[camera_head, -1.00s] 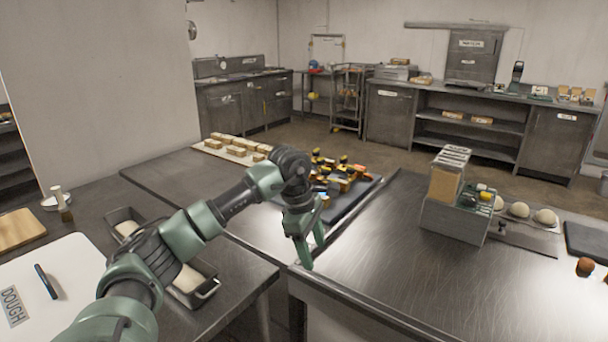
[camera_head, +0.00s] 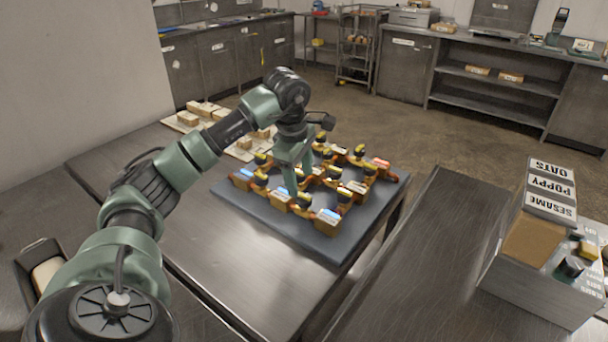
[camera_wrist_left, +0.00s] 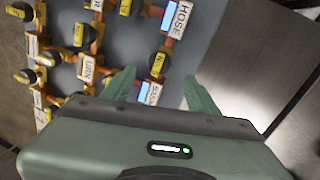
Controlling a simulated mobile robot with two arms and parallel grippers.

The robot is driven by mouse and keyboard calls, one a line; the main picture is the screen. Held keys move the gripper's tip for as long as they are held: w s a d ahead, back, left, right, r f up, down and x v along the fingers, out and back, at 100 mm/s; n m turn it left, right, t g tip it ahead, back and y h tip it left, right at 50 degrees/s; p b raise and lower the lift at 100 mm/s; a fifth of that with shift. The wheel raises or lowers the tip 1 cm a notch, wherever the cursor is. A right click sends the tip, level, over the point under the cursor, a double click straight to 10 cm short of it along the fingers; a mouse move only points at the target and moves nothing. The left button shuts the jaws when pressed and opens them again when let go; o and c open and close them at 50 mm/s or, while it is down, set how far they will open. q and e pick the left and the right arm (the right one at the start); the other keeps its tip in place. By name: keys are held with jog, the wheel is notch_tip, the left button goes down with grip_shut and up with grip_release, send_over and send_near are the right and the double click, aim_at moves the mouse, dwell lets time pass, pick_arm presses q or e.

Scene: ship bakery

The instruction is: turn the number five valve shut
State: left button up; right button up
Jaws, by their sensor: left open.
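The valve board is a dark grey slab (camera_head: 316,241) on the metal counter, carrying several brass valves with black-and-yellow handles and white labels. The wrist view shows the valves too, including one with a yellow-tagged handle (camera_wrist_left: 157,65) close ahead of the jaws. The number on that tag is too small to read surely, so I cannot tell which valve is number five. My left gripper (camera_head: 296,186) is over the board among the valves; in the left wrist view its two green fingers (camera_wrist_left: 160,92) are apart with nothing between them. My right gripper is not in view.
A seed box labelled OATS, POPPY, SESAME (camera_head: 535,240) stands on the right counter (camera_head: 420,270). A pale board with several blocks (camera_head: 188,118) lies behind the valve board. A gap separates the two counters. The metal surface left of the board is clear.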

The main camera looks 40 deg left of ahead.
aim_at(303, 195)
pick_arm(q)
jog(key=shift+w+a, duration=0.1)
jog(key=shift+a, duration=0.05)
jog(key=f, duration=0.3)
jog(key=shift+w+d+p, duration=0.1)
jog(key=shift+d+p, duration=0.1)
jog(key=shift+p, duration=0.1)
jog(key=f, duration=0.3)
jog(key=shift+w+a+f, duration=0.2)
jog(key=shift+w, duration=0.2)
jog(key=shift+w+f, duration=0.1)
jog(key=shift+f, duration=0.25)
grip_shut()
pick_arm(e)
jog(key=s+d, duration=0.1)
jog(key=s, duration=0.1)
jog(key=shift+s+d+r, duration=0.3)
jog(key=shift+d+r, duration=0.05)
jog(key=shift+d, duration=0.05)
